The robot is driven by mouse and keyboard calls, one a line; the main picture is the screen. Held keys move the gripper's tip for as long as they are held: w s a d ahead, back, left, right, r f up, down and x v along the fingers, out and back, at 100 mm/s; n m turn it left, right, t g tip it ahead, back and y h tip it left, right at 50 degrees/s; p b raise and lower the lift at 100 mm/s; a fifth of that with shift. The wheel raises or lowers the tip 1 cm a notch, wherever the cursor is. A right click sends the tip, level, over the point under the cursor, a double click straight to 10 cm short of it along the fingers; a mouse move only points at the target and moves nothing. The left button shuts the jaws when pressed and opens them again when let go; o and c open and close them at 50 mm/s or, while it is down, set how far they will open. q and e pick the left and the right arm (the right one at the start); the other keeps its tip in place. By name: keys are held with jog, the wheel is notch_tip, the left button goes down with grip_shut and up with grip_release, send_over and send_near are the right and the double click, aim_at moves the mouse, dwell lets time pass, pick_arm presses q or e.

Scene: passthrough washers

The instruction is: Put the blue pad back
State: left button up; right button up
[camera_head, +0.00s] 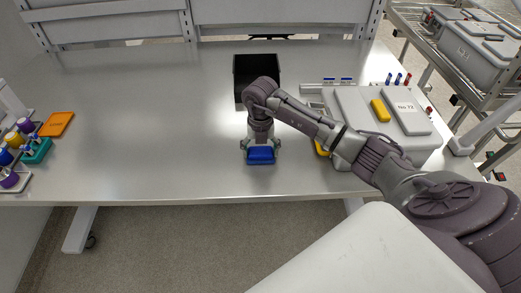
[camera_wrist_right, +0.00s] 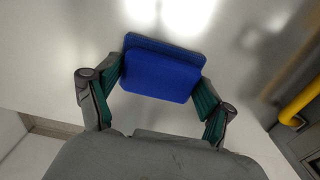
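A blue pad (camera_head: 261,156) is at my right gripper (camera_head: 261,148), near the front edge of the table in the head view. In the right wrist view the blue pad (camera_wrist_right: 162,75) lies between the two green-lined fingers of my right gripper (camera_wrist_right: 161,78). The fingers appear to touch its left and right edges, so the gripper looks shut on it. I cannot tell whether the pad rests on the table or is slightly above it. My left gripper is not in view.
A black open bin (camera_head: 242,72) stands behind my right gripper. A grey machine (camera_head: 350,104) labelled No 72 is at right, with a yellow piece (camera_head: 380,110) on top. An orange pad (camera_head: 57,124) and racks with coloured caps (camera_head: 37,150) are at left. The table's left middle is clear.

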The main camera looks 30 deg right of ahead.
aim_at(261, 151)
jog(key=shift+o, duration=0.8)
jog(key=shift+r, duration=0.1)
notch_tip(261, 151, up, 12)
jog(key=b, duration=0.3)
